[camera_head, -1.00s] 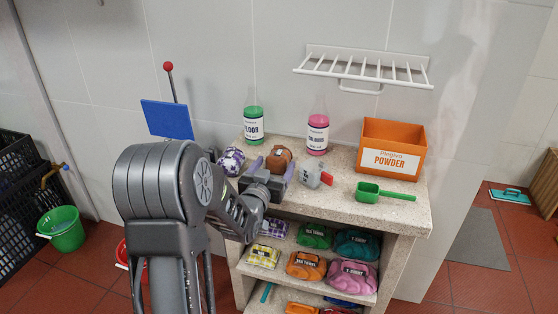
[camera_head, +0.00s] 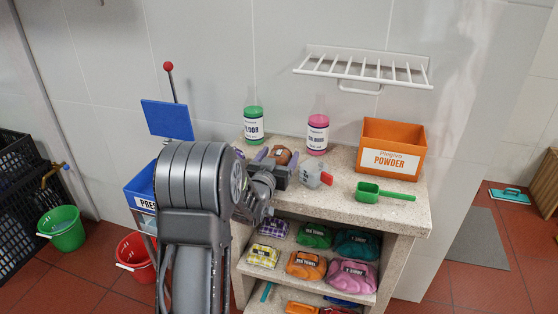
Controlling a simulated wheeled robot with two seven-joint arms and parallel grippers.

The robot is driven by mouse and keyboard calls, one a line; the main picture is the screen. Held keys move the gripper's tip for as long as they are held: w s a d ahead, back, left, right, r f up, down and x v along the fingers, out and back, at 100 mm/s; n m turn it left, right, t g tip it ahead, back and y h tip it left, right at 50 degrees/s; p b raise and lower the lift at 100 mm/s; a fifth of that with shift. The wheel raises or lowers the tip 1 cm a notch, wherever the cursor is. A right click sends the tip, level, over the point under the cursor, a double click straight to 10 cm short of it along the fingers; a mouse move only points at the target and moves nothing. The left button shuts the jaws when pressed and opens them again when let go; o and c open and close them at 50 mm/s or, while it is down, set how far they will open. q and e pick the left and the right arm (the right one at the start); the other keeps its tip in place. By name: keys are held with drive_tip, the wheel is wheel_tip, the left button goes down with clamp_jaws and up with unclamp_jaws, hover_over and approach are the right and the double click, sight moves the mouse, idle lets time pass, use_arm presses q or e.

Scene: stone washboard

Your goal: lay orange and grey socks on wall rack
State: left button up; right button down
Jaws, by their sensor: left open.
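A brownish-orange rolled bundle (camera_head: 282,153) with a small pale label, likely the orange and grey socks, lies at the back left of the stone counter (camera_head: 345,207). No grey part of it can be made out. My left gripper (camera_head: 277,160) is open, with one finger on each side of the bundle; I cannot tell whether they touch it. The white wall rack (camera_head: 365,69) is fixed to the tiled wall above the counter, and its bars are empty. My right gripper is not in view.
Green (camera_head: 253,124) and pink (camera_head: 317,134) bottles stand behind the gripper. A grey item with a red end (camera_head: 315,174), a green scoop (camera_head: 385,194) and an orange powder box (camera_head: 390,147) are to its right. Folded cloth bundles (camera_head: 306,265) fill the shelves below.

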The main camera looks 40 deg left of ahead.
sight(279, 152)
use_arm(q)
drive_tip(key=shift+c, duration=0.5)
clamp_jaws()
wheel_tip(279, 152, up, 10)
drive_tip(key=shift+p, duration=0.55)
idle(0.8)
